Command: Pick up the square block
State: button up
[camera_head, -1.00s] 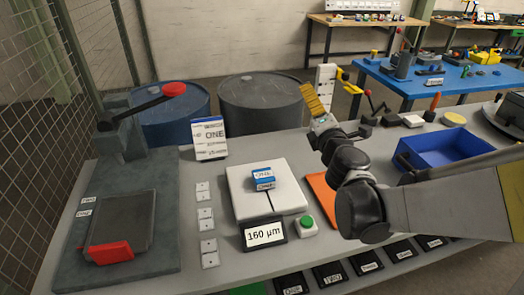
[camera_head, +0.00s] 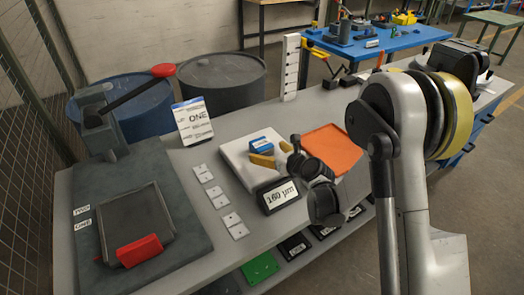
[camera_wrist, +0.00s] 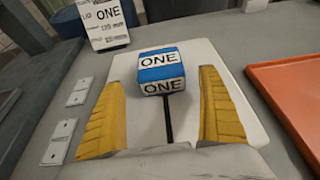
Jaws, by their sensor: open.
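The square block (camera_wrist: 160,70) is blue with white labels reading "ONE". It rests on a white plate (camera_wrist: 205,55), and in the head view the block (camera_head: 261,144) shows at the plate's back part. My gripper (camera_wrist: 165,112) has its two yellow fingers wide apart, with the block ahead of and between them, and nothing in its grasp. In the head view my gripper (camera_head: 272,154) is low over the plate, just in front of the block, and partly hides the plate. I cannot tell whether a finger touches the block.
An upright "ONE" card (camera_head: 193,121) stands behind left. A 160 µm display (camera_head: 278,196) stands in front of the plate. A dark press with a red-tipped lever (camera_head: 135,105) stands left. Small white plates (camera_head: 219,197) lie between.

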aim_at(262, 147)
jog(key=b+x, duration=0.2)
jog(key=x, duration=0.3)
jog(key=shift+w+a, duration=0.1)
jog(key=shift+w, duration=0.15)
jog(key=c, duration=1.5)
jog(key=shift+r, duration=0.15)
